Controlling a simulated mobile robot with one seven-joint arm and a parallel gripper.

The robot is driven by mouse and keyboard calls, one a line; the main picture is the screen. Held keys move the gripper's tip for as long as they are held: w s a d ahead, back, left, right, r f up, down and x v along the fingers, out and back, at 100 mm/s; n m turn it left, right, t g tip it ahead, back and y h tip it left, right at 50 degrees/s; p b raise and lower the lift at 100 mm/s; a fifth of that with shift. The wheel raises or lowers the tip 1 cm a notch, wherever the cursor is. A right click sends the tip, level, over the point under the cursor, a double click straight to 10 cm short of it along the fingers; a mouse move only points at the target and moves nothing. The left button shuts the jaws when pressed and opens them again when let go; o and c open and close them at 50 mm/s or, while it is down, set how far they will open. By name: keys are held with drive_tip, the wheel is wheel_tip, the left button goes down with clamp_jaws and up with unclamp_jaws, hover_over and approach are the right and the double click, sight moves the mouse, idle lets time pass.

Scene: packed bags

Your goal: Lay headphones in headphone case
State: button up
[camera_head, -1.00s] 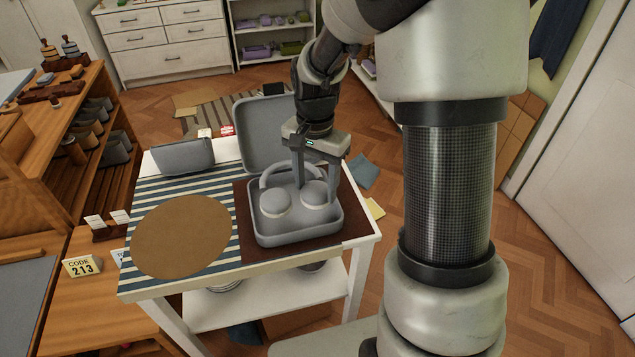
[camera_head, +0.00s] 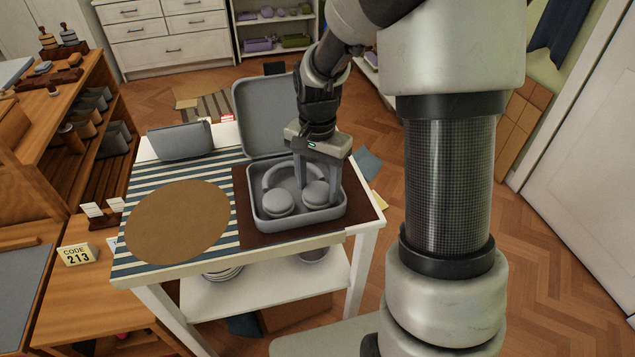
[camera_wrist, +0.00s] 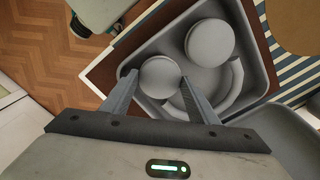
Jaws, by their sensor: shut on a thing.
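The grey headphones (camera_head: 277,203) lie in the base of the open grey headphone case (camera_head: 290,223), both ear cups facing up and the band toward the lid. The case lid (camera_head: 262,118) stands raised at the back. My gripper (camera_head: 318,198) reaches down into the right side of the case, its fingers on either side of the right ear cup (camera_head: 315,194), shut on it. In the wrist view the fingers (camera_wrist: 158,92) straddle the nearer ear cup (camera_wrist: 160,77); the other cup (camera_wrist: 209,43) and band lie inside the case walls. The fingertips' contact is partly hidden.
The case stands on a brown mat (camera_head: 245,235) on a white table. A round brown placemat (camera_head: 178,222) lies on a striped cloth to the left. A grey pouch (camera_head: 181,141) stands behind it. A wooden shelf unit is at far left.

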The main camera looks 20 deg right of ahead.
drive_tip(key=shift+f+b, duration=0.3)
drive_tip(key=shift+f, duration=0.1)
idle(0.3)
drive_tip(key=o, duration=1.2)
drive_tip(key=shift+c, duration=0.3)
drive_tip(key=shift+c, duration=0.8)
drive_tip(key=shift+r, duration=0.1)
drive_tip(key=shift+r+p, duration=1.25)
drive_tip(key=shift+r, duration=0.2)
